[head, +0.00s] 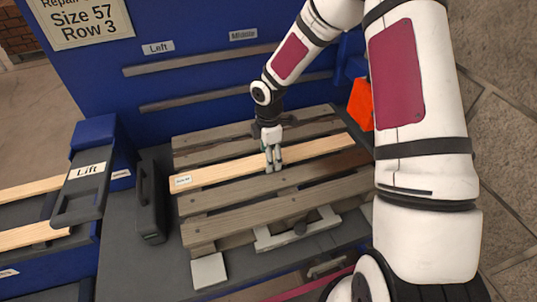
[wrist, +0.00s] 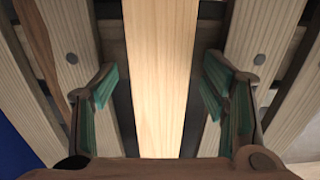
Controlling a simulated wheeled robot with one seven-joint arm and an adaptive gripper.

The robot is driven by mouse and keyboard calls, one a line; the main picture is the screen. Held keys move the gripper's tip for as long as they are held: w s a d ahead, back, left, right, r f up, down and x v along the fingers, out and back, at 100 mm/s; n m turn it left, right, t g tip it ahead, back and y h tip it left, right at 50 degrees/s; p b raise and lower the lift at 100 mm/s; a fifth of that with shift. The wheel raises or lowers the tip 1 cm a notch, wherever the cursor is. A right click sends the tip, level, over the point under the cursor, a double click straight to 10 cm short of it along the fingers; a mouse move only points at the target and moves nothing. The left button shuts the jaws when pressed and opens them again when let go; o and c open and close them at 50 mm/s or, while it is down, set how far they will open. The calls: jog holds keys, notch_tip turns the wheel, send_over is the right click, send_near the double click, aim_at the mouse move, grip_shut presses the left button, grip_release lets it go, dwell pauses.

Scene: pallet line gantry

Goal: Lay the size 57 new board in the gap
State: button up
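A pale new board (head: 225,171) lies lengthwise across the grey pallet (head: 215,225), between weathered boards. A small white label sits on its left end; its print is too small to read. My gripper (head: 273,168) points down over the middle of this board. In the wrist view, the pale board (wrist: 160,45) runs between the two green-padded fingers of my gripper (wrist: 160,85). The fingers are open, one on each side, with visible space between each pad and the board. Dark gaps show along both its edges. I cannot tell whether it sits fully down.
A sign (head: 80,18) reads "Size 57 Row 3". A blue rack at left, marked "Lift" (head: 85,170), holds pale boards (head: 30,237). A dark case (head: 150,205) stands left of the pallet. An orange object (head: 361,104) is behind its right end.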

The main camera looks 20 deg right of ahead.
jog(key=s+r+m+t+h, duration=0.1)
jog(key=s+r+m, duration=0.15)
jog(key=r, duration=0.75)
jog(key=s+r+m+h, duration=0.1)
jog(key=s+r+m, duration=0.15)
jog(key=r, duration=0.85)
jog(key=s+r+m+t, duration=0.1)
jog(key=s+r+m, duration=0.3)
jog(key=s, duration=0.3)
jog(key=s+r+m+t+y, duration=0.1)
jog(key=s+r+m+t, duration=0.1)
jog(key=s+r+m, duration=0.2)
jog(key=s+r+m+t+y, duration=0.1)
jog(key=s+r+m, duration=0.3)
jog(key=s, duration=0.6)
jog(key=shift+r+m+b, duration=0.25)
jog(key=shift+m+b, duration=0.05)
jog(key=shift+m, duration=0.2)
